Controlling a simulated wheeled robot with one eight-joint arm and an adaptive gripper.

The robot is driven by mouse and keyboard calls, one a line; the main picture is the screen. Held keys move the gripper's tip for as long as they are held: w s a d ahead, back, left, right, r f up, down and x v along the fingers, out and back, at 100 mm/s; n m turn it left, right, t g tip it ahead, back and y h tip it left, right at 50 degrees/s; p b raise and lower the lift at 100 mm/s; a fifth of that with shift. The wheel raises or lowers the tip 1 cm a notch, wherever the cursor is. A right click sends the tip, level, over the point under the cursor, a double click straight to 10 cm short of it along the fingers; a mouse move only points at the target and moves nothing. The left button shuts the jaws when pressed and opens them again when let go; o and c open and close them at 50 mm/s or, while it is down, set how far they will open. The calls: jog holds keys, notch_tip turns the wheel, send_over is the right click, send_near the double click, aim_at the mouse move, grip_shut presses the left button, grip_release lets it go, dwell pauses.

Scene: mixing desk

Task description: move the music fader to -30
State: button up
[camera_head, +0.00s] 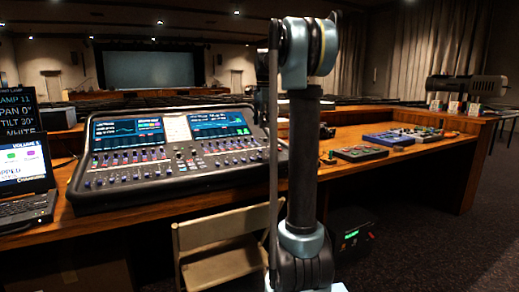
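The mixing desk (172,181) stands on a long wooden desk left of centre, with two lit screens along its back. Rows of faders (125,174) run across its front, too small here for me to read labels or tell which one is the music fader. My arm stands upright right of centre and hides the desk's right end. My gripper does not show in this view.
A folding chair (222,246) stands in front of the desk. A laptop (24,184) sits at the left edge. Small consoles (398,137) lie on the wooden desk (340,134) to the right. Dark carpet (428,240) is open at the lower right.

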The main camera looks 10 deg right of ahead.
aim_at(260, 150)
jog(key=f, duration=0.8)
jog(key=w+f, duration=0.1)
jog(key=f, duration=0.3)
jog(key=shift+w+a+f, duration=0.1)
jog(key=shift+a+f, duration=0.1)
jog(key=shift+f, duration=0.05)
grip_shut()
